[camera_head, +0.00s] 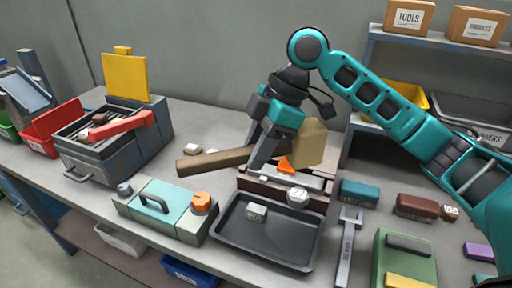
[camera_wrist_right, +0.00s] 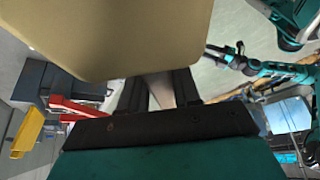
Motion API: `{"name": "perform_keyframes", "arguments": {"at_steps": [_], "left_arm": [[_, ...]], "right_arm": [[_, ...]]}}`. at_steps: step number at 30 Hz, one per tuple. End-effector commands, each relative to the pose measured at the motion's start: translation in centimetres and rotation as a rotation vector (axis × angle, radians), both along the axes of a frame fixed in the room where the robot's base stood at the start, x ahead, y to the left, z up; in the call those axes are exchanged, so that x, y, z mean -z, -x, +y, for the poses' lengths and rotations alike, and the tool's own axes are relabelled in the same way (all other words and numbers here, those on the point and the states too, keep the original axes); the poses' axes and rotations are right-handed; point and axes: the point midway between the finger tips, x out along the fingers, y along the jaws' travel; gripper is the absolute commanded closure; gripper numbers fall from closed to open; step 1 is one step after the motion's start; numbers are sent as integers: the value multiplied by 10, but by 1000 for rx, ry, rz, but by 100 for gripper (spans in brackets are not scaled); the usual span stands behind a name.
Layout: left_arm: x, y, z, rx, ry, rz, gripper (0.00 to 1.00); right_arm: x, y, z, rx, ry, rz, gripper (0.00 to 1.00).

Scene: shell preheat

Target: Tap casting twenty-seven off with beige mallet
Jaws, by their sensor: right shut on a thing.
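My right gripper (camera_head: 262,150) is shut on the handle of the beige mallet. The mallet's brown handle (camera_head: 210,162) sticks out to the left, and its broad beige head (camera_head: 308,145) is to the right of the gripper. In the right wrist view the beige head (camera_wrist_right: 120,35) fills the upper part. A grey tray (camera_head: 268,262) lies below, with a small labelled pale block (camera_head: 257,211) in it. An orange piece (camera_head: 285,165) sits behind the tray. I cannot read which casting is twenty-seven. My left gripper (camera_wrist_right: 226,55) appears small and unclear in the right wrist view.
A furnace box (camera_head: 100,165) with a raised yellow lid (camera_head: 125,75) and red handle stands at left. A teal-topped case (camera_head: 165,205) is left of the tray. A wrench-like tool (camera_head: 346,245), coloured blocks and a green board (camera_head: 385,245) lie at right.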

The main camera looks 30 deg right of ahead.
Motion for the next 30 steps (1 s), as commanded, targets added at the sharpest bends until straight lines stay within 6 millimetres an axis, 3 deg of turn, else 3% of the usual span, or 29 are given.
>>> {"name": "perform_keyframes", "arguments": {"at_steps": [10,18,23,30], "left_arm": [[0,0,0,-1,-1,0,57],[30,-2,0,-1,0,-4,57],[40,-2,0,0,-1,-3,57],[39,-3,0,0,-1,-4,57]], "right_arm": [[19,1,0,-18,2,1,100],[54,0,0,-18,1,-3,100],[59,0,0,-17,1,-3,100],[58,0,0,-17,1,-2,100]]}}
